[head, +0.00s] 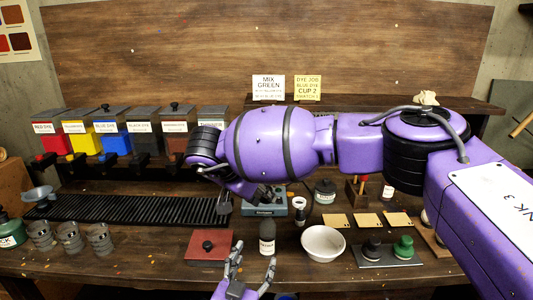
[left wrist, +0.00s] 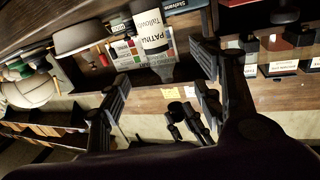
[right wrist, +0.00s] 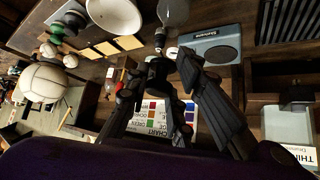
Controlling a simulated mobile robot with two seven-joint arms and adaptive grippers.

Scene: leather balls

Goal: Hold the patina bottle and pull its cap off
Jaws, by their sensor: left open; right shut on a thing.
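The patina bottle (head: 267,240) stands upright near the table's front, with a pale label and dark grey shoulder; no cap shows on it. It also shows upside down in the left wrist view (left wrist: 151,32). My left gripper (head: 252,267) is open just in front of the bottle, its fingers either side of it in the wrist view. My right gripper (head: 234,204) is above and left of the bottle, shut on a small black thing (right wrist: 158,72) that looks like the cap. The cap and right fingers also show apart from the bottle in the left wrist view.
A red box (head: 208,246) is left of the bottle and a white bowl (head: 323,243) is right of it. A black ribbed mat (head: 120,208) and glass cups (head: 70,238) lie at left. Black and green stampers (head: 403,247) stand at right.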

